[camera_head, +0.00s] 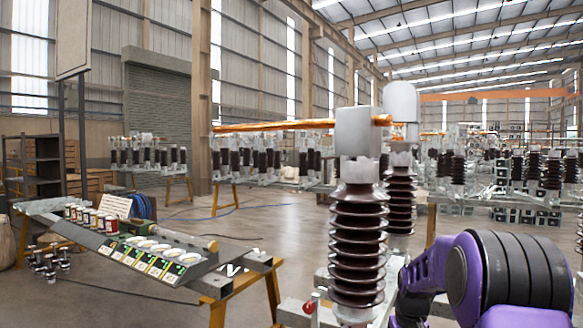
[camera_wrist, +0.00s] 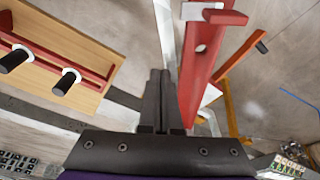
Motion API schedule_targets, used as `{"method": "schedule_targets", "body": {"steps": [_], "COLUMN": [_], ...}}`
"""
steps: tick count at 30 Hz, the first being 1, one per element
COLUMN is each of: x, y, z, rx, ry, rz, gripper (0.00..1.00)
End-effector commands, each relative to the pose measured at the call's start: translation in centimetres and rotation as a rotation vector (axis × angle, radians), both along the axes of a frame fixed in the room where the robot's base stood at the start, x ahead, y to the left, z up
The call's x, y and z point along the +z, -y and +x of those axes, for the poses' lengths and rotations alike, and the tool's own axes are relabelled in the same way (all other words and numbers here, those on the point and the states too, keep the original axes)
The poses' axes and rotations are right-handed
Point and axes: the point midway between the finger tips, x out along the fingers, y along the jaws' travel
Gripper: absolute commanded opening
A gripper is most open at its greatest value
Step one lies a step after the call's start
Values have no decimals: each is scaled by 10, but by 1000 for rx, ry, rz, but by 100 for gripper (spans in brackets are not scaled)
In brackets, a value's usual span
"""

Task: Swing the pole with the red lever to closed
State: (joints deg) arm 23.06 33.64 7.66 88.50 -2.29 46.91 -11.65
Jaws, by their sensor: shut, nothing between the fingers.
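A brown ribbed insulator pole (camera_head: 358,240) stands upright in the head view, with a grey block (camera_head: 358,132) on top. An orange bar (camera_head: 275,125) runs level to the left from this block. A small red part (camera_head: 310,306), perhaps the lever's end, shows at the foot of the pole. In the wrist view a long red bar (camera_wrist: 203,65) with a hole lies just right of my gripper (camera_wrist: 160,76); whether it is the lever I cannot tell. My gripper's dark fingers are together and empty. Contact with the bar is unclear. The head view does not show the fingertips.
A second ribbed pole (camera_head: 400,190) stands close behind the first. A sloped table (camera_head: 180,262) with labelled trays stands at left. A wooden board (camera_wrist: 75,50) with a red rail and black knobs lies left of my fingers. Open floor (camera_head: 270,215) lies behind.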

Motion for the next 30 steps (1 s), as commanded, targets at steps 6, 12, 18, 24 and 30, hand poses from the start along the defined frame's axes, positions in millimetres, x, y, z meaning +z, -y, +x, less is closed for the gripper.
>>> {"method": "schedule_targets", "body": {"steps": [6, 12, 18, 24, 30], "x": [-10, -17, -25, -32, -33], "y": [0, 0, 0, 0, 0], "z": [0, 0, 0, 0, 0], "rx": [0, 0, 0, 0, 0], "ry": [-2, -1, -2, 0, 0], "rz": [1, 0, 1, 0, 0], "gripper": [0, 0, 0, 0, 0]}}
